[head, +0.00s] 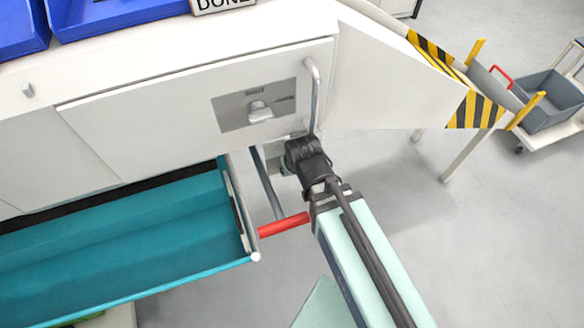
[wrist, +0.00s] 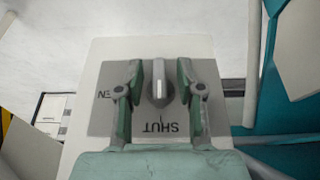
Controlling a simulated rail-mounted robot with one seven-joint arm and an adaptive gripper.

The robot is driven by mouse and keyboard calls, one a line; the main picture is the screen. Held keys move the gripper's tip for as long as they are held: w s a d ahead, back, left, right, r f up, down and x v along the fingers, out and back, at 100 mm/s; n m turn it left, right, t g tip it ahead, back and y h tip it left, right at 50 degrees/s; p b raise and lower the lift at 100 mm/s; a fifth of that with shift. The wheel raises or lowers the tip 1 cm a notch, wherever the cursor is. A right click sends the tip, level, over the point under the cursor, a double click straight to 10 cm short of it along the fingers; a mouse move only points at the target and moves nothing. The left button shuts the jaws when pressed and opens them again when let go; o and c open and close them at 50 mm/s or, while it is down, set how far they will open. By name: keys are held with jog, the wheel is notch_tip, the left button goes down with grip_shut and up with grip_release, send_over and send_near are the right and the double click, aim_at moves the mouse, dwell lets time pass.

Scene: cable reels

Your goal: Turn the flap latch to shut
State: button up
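In the wrist view a grey latch plate (wrist: 104,125) on a pale panel carries the upside-down word SHUT at its lower edge and a partly covered label ending in EN at its left. The latch knob (wrist: 158,90) has its white line upright in the picture, in line with SHUT. My gripper (wrist: 158,68) is open, with one finger on each side of the knob and gaps showing. In the head view a grey plate with a knob (head: 258,110) is on the white front panel. My wrist (head: 305,157) is below and right of it; the fingertips are hidden there.
A teal drawer (head: 130,235) stands open at the left, close to my arm. A curved grey handle (head: 316,95) sticks out above my wrist. A red bar (head: 284,225) lies beside my arm.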

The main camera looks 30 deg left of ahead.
jog(key=shift+d, duration=0.1)
dwell(0.5)
